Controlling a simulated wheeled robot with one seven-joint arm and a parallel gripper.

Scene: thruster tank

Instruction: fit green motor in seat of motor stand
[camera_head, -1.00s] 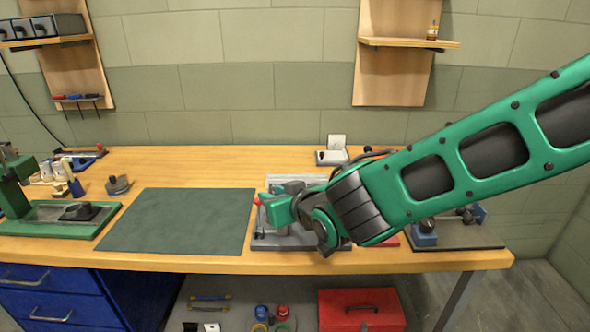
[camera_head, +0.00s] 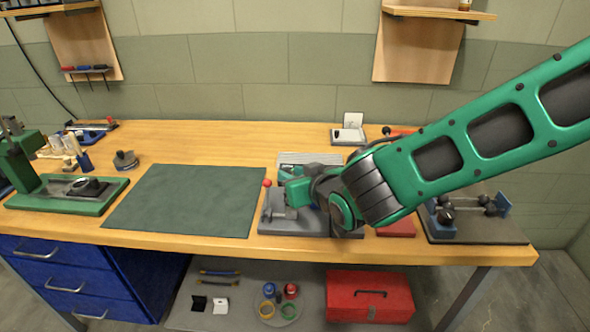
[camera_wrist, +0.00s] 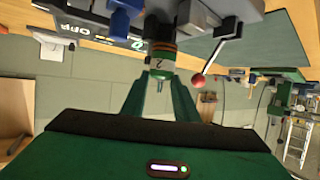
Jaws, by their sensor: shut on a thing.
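My gripper (camera_wrist: 163,76) is shut on a small cylindrical motor (camera_wrist: 161,63) in the wrist view. The motor stand is a grey block (camera_wrist: 222,8) with a lever ending in a red ball (camera_wrist: 199,81), beside the motor. The motor's far end meets or overlaps grey parts of the stand; I cannot tell whether it is seated. In the head view the stand's grey base (camera_head: 285,224) and red ball (camera_head: 267,183) show left of my wrist, which hides the motor.
A green mat (camera_head: 185,200) lies left of the stand, clear. A green press (camera_head: 62,196) stands at far left. A blue-ended fixture (camera_head: 470,212) on a dark board is at right. A small white-carded stand (camera_head: 348,134) is behind. A red toolbox (camera_head: 370,296) sits below.

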